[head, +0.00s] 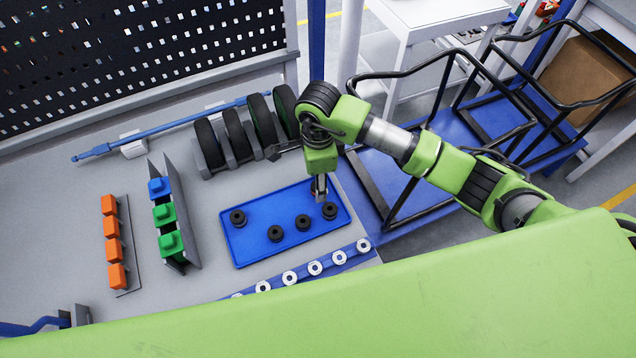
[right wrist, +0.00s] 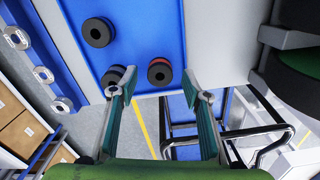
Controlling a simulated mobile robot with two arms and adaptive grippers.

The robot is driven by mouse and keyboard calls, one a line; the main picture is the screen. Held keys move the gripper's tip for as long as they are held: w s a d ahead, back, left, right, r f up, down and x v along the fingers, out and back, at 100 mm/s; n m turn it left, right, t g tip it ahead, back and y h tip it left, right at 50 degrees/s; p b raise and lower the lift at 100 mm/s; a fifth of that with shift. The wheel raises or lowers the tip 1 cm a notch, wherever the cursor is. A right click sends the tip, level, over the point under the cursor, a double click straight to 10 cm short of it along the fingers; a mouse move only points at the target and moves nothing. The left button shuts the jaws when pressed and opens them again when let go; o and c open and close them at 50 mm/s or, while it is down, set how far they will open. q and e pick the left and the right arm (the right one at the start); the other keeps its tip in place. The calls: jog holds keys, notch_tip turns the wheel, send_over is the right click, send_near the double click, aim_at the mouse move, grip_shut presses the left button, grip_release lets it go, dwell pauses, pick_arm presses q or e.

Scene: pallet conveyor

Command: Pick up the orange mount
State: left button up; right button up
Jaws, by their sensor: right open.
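Several orange mounts (head: 112,226) stand in a row on a narrow grey rail at the left of the table in the head view. None of them shows clearly in the right wrist view. My right gripper (head: 319,188) is at the right end of the blue tray (head: 262,249), far to the right of the orange mounts. In the right wrist view my right gripper (right wrist: 157,92) is open, with nothing held between its fingers. Black rings (right wrist: 160,71) lie near its fingertips on the tray; one has a red edge. My left gripper is not in view.
Green and blue blocks (head: 165,214) sit in a grey holder right of the orange mounts. Black wheels (head: 238,135) stand in a rack behind the tray. A blue bar (head: 170,130) lies at the back. White-topped rings (head: 290,278) line a blue strip in front. Bare table surrounds the mounts.

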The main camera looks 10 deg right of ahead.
jog(key=shift+f, duration=0.65)
jog(key=c, duration=1.2)
jog(key=shift+r, duration=0.2)
